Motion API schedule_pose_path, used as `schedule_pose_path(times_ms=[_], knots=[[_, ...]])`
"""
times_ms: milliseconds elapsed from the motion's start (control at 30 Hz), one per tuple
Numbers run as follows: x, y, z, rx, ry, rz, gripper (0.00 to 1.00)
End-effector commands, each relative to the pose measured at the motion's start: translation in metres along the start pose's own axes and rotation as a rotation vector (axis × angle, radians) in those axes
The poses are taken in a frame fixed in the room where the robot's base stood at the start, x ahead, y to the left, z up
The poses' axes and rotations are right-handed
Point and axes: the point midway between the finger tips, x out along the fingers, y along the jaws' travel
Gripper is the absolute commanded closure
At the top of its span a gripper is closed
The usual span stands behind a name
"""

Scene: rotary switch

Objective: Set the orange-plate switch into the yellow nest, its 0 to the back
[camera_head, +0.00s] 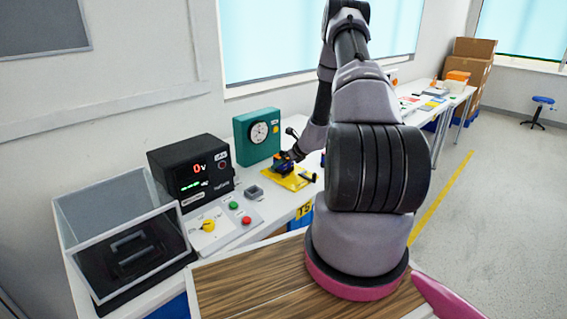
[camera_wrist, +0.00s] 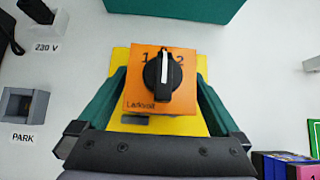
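The orange-plate switch (camera_wrist: 178,101) has a black knob (camera_wrist: 162,76) with a white pointer toward the top of the wrist view. The pointer lies between the marks 1 and 2; I see no 0. My gripper (camera_wrist: 162,88) has its green fingers on the left and right sides of the switch, seemingly shut on it. The yellow nest (camera_wrist: 203,68) is behind the switch in the wrist view. In the head view my gripper (camera_head: 285,160) is over the yellow nest (camera_head: 297,183). I cannot tell whether the switch is seated or just above the nest.
A green dial box (camera_head: 245,135) and a black voltage display (camera_head: 180,172) stand beside the nest, the display reading 0 V. A grey park holder (camera_wrist: 18,105) and button panel (camera_head: 222,222) are on the left. Colored boxes (camera_wrist: 282,165) show at lower right.

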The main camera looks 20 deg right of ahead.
Motion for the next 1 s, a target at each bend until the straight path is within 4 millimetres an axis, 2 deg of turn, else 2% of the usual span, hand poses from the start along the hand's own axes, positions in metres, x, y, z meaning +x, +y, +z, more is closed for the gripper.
schedule_pose_path(times_ms=[167, 267, 700, 833, 1000], knots=[[-0.002, 0.0, 0.002, 0.0, 0.0, -0.001, 0.0], [-0.01, 0.0, 0.003, -0.001, 0.0, -0.001, 0.0], [-0.098, 0.0, 0.003, 0.0, -0.001, -0.002, 0.0], [-0.114, -0.001, 0.003, -0.001, 0.0, -0.002, 0.0], [-0.122, 0.0, 0.002, -0.001, 0.001, 0.0, 0.0]])
